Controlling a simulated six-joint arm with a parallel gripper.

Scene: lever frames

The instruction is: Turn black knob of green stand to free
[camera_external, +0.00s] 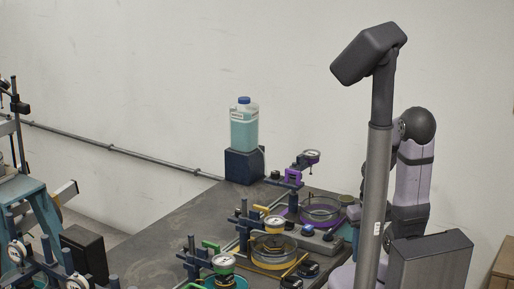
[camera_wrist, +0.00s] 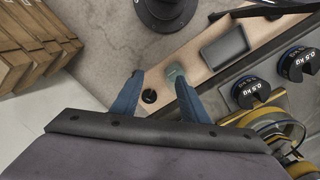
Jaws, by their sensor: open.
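A green stand with a round-dial gauge (camera_external: 223,263) and a green clamp stands at the front of the table in the external view, cut by the lower edge. I cannot make out its black knob there. In the wrist view no green stand can be told for sure. My gripper (camera_wrist: 157,78) shows there with two blue fingers spread apart, nothing held. A small black round piece (camera_wrist: 149,96) shows between the fingers, nearer the left one; I cannot tell whether it is a knob. A grey-green round piece (camera_wrist: 174,73) is by the right fingertip. The external view does not show my gripper clearly.
A yellow stand (camera_external: 272,252) and a purple stand (camera_external: 320,209) are close beside the green one. A bottle (camera_external: 244,130) stands on a dark block behind. The wrist view shows black weights (camera_wrist: 250,91), a dark box (camera_wrist: 224,46) in a beige tray, and wooden crates (camera_wrist: 35,45).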

